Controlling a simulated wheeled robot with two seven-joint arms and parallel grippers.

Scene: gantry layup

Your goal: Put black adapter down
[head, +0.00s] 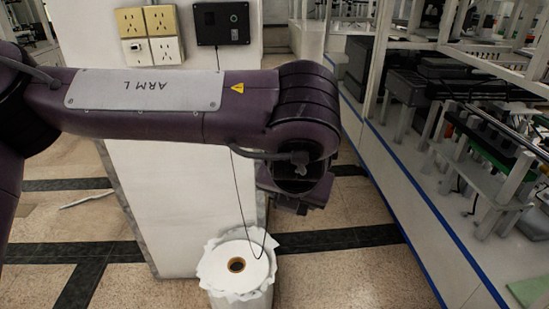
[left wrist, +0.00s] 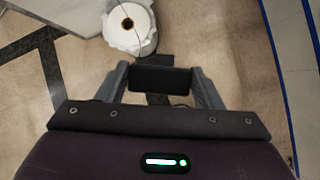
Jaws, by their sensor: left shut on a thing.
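The black adapter (left wrist: 160,79) is a dark rectangular block in the left wrist view. My left gripper (left wrist: 161,82) is shut on it, with one grey finger at each end. In the head view my left arm crosses from the left, and its wrist hangs down over the floor, to the right of the white pillar. The adapter cannot be made out clearly there. A thin black cable (head: 245,205) hangs from the wall box, loops low over the white roll and rises toward my left gripper. My right gripper is not in view.
A black wall box (head: 222,23) and several cream sockets (head: 151,36) are on the white pillar (head: 165,190). A white roll with a brown core (head: 215,262) stands on the floor. Cluttered benches (head: 390,160) run along the right.

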